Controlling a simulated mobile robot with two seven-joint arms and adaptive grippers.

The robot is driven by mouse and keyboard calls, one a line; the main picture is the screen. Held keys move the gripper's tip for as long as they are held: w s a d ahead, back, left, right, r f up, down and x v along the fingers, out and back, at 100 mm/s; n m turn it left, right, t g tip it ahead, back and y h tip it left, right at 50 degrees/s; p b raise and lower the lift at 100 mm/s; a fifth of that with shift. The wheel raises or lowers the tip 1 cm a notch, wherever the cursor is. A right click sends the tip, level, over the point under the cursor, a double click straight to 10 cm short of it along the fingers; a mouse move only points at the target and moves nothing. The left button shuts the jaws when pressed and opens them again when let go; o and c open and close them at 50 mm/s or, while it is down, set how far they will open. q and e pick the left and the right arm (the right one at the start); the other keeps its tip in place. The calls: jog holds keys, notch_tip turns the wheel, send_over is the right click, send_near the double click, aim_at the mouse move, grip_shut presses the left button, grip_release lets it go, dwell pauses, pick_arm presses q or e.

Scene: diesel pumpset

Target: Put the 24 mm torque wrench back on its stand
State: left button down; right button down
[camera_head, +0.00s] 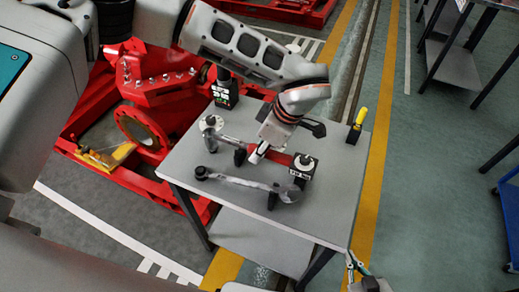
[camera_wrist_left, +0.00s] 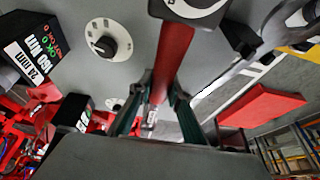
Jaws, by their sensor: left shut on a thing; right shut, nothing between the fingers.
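The torque wrench (camera_head: 280,157) has a red handle and a grey shaft. My left gripper (camera_head: 257,155) is shut on it from above, over the grey table. In the left wrist view the red handle (camera_wrist_left: 174,55) runs between the fingers (camera_wrist_left: 152,105). A short black post (camera_head: 240,157) stands by its shaft, and a black block with a white round top (camera_head: 306,164) is at its right end. Whether the wrench rests on these supports or hangs just above is unclear. My right gripper (camera_head: 362,268) is shut and empty beyond the table's front right corner.
A black label box (camera_head: 225,92) stands at the back; the left wrist view shows a "24 mm" label (camera_wrist_left: 33,60). A yellow-handled tool (camera_head: 358,122) stands at the right edge.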

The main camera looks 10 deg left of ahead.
pick_arm(q)
jog(key=shift+f+b, duration=0.35)
jog(key=shift+f, duration=0.55)
jog(key=c, duration=1.8)
grip_release()
jog(key=shift+f, duration=0.1)
jog(key=v, duration=1.2)
